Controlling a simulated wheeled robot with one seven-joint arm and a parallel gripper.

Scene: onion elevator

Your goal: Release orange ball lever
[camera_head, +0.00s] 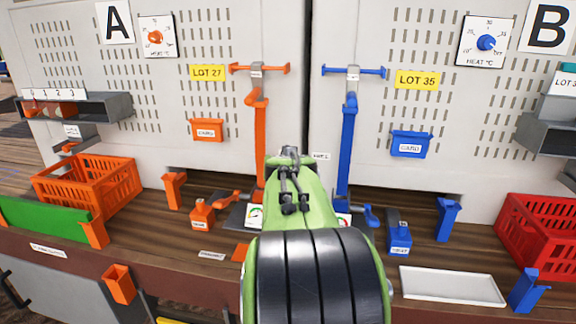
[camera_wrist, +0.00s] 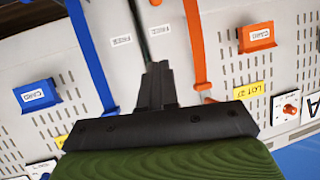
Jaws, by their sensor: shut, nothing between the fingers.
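A tall orange bar (camera_head: 260,150) stands on the left panel, with a rounded orange piece (camera_head: 257,98) at its top under an orange crossbar (camera_head: 258,69). A small orange lever (camera_head: 226,197) lies low beside its foot. I cannot tell which of these is the ball lever. My gripper (camera_wrist: 158,82) is shut and empty in the wrist view, pointing at the panel gap, with the orange bar (camera_wrist: 195,45) to its right and the blue bar (camera_wrist: 92,55) to its left. In the head view my green arm hides the space between the bar feet.
A matching blue bar (camera_head: 347,150) and blue crossbar (camera_head: 353,72) stand on the right panel. An orange crate (camera_head: 85,185) is at the left, a red crate (camera_head: 540,235) at the right. A white tray (camera_head: 452,286) lies on the bench. Card holders and dials are on the panels.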

